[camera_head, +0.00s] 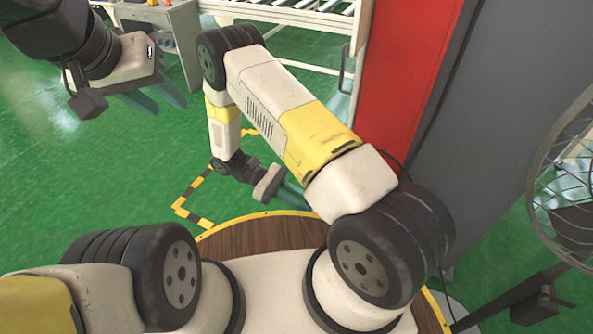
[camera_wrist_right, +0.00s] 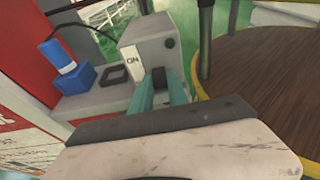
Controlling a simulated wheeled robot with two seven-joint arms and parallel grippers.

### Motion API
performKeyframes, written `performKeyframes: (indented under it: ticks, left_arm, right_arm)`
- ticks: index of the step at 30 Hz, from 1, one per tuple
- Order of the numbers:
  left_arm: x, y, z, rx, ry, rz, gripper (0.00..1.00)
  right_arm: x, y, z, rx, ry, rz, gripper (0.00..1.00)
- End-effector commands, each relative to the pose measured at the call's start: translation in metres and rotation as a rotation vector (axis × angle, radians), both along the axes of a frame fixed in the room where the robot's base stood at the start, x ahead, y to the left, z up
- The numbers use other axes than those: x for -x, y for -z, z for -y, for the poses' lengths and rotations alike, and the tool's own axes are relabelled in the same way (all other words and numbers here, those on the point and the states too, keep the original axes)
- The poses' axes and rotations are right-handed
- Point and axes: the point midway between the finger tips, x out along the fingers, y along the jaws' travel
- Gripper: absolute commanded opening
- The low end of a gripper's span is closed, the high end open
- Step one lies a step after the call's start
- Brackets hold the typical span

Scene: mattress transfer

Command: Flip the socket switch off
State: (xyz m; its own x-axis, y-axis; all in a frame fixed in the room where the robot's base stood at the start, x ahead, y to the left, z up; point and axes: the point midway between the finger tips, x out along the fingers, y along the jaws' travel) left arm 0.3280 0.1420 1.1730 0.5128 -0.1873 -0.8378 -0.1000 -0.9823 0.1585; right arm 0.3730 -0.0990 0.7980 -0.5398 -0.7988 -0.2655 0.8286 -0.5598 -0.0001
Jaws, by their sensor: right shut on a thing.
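The socket switch box (camera_wrist_right: 134,58) is a grey block marked "ON" in the right wrist view. A dark switch piece (camera_wrist_right: 158,75) shows on its near side, between the teal fingers. My right gripper (camera_wrist_right: 160,82) has its fingertips against the box and is shut on the switch. In the head view my right gripper (camera_head: 292,197) points down to the right, its fingertips partly hidden by my own arm; the switch is hidden there. My left gripper (camera_head: 166,103) is open and empty, high above the green floor at the upper left.
A blue plug (camera_wrist_right: 67,68) stands left of the switch box on a grey ledge. A dark cable arches above it. A red panel (camera_head: 405,80) and grey cabinet (camera_head: 490,110) stand at right in the head view, beside a fan (camera_head: 565,185). A roller conveyor (camera_head: 290,12) is behind.

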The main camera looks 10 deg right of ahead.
Motion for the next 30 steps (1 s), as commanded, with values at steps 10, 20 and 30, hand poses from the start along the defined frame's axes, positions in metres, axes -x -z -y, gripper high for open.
performKeyframes:
  ticks: [10,20,30]
  left_arm:
    - [0.0,0.0,0.0,0.0,0.0,0.0,0.36]
    - [0.0,0.0,0.0,0.0,0.0,0.0,0.36]
    - [0.0,0.0,0.0,0.0,0.0,0.0,0.36]
  right_arm:
    - [0.0002,0.0038,-0.0001,0.065,0.0,-0.044,0.0]
    - [0.0001,0.0039,0.0,0.069,0.0,-0.046,0.0]
    - [0.0002,0.0038,0.0003,0.069,0.0,-0.046,0.42]
